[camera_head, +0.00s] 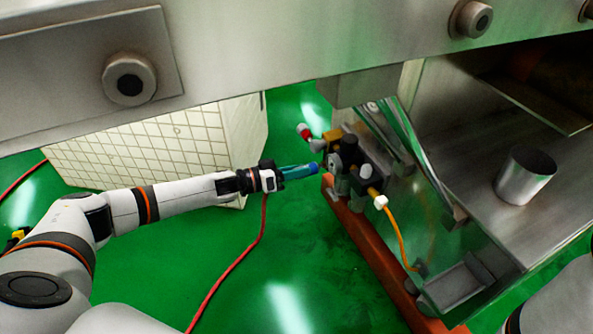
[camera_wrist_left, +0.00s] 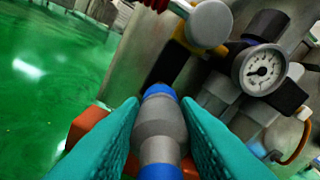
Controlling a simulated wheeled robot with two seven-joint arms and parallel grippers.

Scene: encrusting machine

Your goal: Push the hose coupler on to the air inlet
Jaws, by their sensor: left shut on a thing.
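My left gripper (camera_head: 306,170) has teal fingers and is shut on the hose coupler (camera_wrist_left: 160,128), a grey barrel with blue rings. The coupler's blue end (camera_head: 313,168) sticks out past the fingertips toward the air unit (camera_head: 372,168). In the left wrist view the coupler points at the air unit, with its pressure gauge (camera_wrist_left: 258,70). A dark fitting (camera_wrist_left: 171,62) shows just beyond the blue front ring; I cannot tell whether this is the air inlet or whether they touch. My right gripper is out of view.
A red hose (camera_head: 258,235) hangs below my left gripper to the green floor. A red-capped valve handle (camera_head: 304,131) sticks out above the coupler. An orange beam (camera_head: 365,255) runs under the air unit. A metal cup (camera_head: 524,176) stands on the machine's shelf.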

